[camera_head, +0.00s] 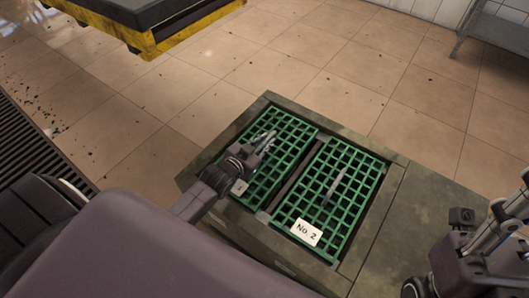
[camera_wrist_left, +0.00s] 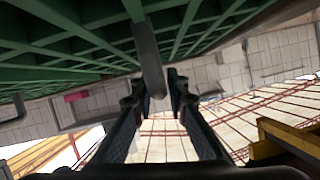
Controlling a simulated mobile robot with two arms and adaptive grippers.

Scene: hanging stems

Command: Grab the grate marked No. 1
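The green grate marked No. 1 (camera_head: 284,130) lies in the left half of a frame. Its white label (camera_head: 240,187) is partly hidden by my left arm, with only a "1" readable. My left gripper (camera_head: 265,142) is over this grate. In the left wrist view a green grating (camera_wrist_left: 60,50) fills the top, with a grey handle bar (camera_wrist_left: 147,55) running down to my left gripper's fingertips (camera_wrist_left: 160,85). My right gripper (camera_head: 508,215) is at the right edge, partly cut off.
A second green grate labelled No. 2 (camera_head: 340,180) lies beside it, with a grey handle bar. A worn grey-green frame (camera_head: 388,205) surrounds both. A yellow-edged platform (camera_head: 190,28) and a metal table (camera_head: 490,30) stand beyond. The tiled floor (camera_head: 300,65) between is mostly clear.

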